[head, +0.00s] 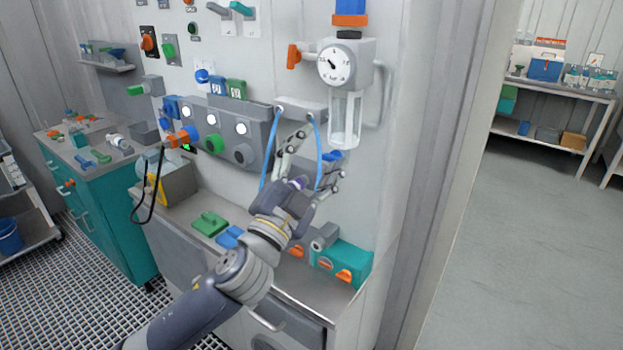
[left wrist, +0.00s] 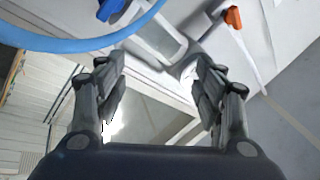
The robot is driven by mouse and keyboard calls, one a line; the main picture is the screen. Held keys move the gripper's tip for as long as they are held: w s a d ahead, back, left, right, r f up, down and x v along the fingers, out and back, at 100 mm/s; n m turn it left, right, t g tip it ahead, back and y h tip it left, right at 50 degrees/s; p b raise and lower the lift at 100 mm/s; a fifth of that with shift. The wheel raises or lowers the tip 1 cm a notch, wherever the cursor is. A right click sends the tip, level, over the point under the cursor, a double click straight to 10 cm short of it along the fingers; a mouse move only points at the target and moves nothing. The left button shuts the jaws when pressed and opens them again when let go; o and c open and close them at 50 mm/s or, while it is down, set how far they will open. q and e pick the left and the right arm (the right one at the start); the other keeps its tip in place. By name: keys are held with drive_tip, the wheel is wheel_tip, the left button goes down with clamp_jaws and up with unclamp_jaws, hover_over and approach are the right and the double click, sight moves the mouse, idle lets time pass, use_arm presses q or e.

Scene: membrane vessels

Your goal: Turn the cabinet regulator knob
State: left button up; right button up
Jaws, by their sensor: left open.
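The frames do not mark which knob is the cabinet regulator knob. A grey knob (head: 324,237) sits by the teal box (head: 345,262) on the counter. My left gripper (head: 316,150) is open in front of the wall, right of the panel and beside the blue hoses (head: 270,150). It partly hides a grey and blue fitting behind it. In the left wrist view its fingers (left wrist: 155,85) are spread, with no object visibly held.
A dial gauge (head: 337,64) with a clear cylinder (head: 345,118) stands above my left gripper. An orange lever (head: 293,56) is left of the gauge. Green (head: 210,223) and blue pieces lie on the counter. The floor (head: 500,260) at the right is clear.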

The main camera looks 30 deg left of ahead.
use_arm(q)
drive_tip(key=shift+w+a+f+n+g+y, duration=0.1)
drive_tip(key=shift+a+f+n+g+y, duration=0.2)
drive_tip(key=shift+f, duration=0.6)
drive_tip(key=shift+a+f+n+g+y, duration=0.1)
drive_tip(key=shift+f+n+g+y, duration=0.3)
drive_tip(key=shift+f, duration=0.5)
drive_tip(key=shift+w+a+f+n+g+y, duration=0.1)
drive_tip(key=shift+a+f+n+g+y, duration=0.2)
drive_tip(key=shift+f, duration=0.6)
drive_tip(key=shift+d+h, duration=0.15)
drive_tip(key=shift+h, duration=0.15)
